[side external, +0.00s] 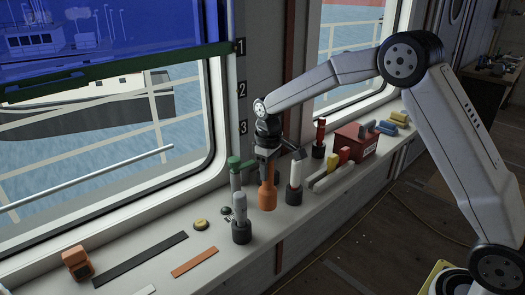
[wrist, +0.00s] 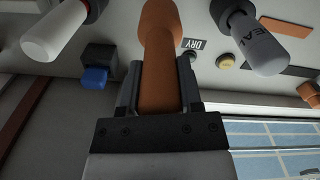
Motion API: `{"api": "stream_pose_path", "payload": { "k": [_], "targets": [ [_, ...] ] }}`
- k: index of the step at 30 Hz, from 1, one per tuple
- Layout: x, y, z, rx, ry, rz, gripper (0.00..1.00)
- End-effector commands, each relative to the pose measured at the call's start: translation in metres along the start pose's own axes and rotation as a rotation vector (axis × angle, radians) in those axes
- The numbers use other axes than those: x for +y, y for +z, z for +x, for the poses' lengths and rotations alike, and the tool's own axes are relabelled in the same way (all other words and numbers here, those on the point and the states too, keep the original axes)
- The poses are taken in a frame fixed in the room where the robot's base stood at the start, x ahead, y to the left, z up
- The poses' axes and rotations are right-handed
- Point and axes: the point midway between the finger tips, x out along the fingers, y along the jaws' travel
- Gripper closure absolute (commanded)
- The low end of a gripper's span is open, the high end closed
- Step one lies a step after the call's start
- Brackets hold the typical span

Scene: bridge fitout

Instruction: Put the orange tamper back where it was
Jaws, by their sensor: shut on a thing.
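The orange tamper (side external: 267,196) is upright in my gripper (side external: 266,165), its wide end down, over the window sill (side external: 215,240). My gripper is shut on the tamper's narrower upper part. In the wrist view the tamper (wrist: 160,30) runs between the two fingers (wrist: 158,90), its wide end away from the palm. I cannot tell whether its lower end touches the sill. A label reading "DRY" (wrist: 193,44) lies beside it in the wrist view.
A grey tube in a black holder (side external: 241,215), a white tube (side external: 295,178) and a green-capped post (side external: 235,168) stand close around the tamper. A red tube (side external: 320,135) and red box (side external: 355,142) stand farther right. Strips and an orange block (side external: 76,263) lie left.

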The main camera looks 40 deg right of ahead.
Motion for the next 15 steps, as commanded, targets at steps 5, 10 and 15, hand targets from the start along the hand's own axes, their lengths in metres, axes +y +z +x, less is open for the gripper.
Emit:
{"api": "stream_pose_path", "payload": {
  "k": [5,10,15],
  "targets": [
    [0.002,-0.005,0.007,0.000,0.000,0.000,1.00],
    [0.001,-0.005,0.027,-0.001,0.000,0.000,1.00],
    [0.002,-0.005,0.036,0.001,0.001,0.000,1.00]
  ]
}}
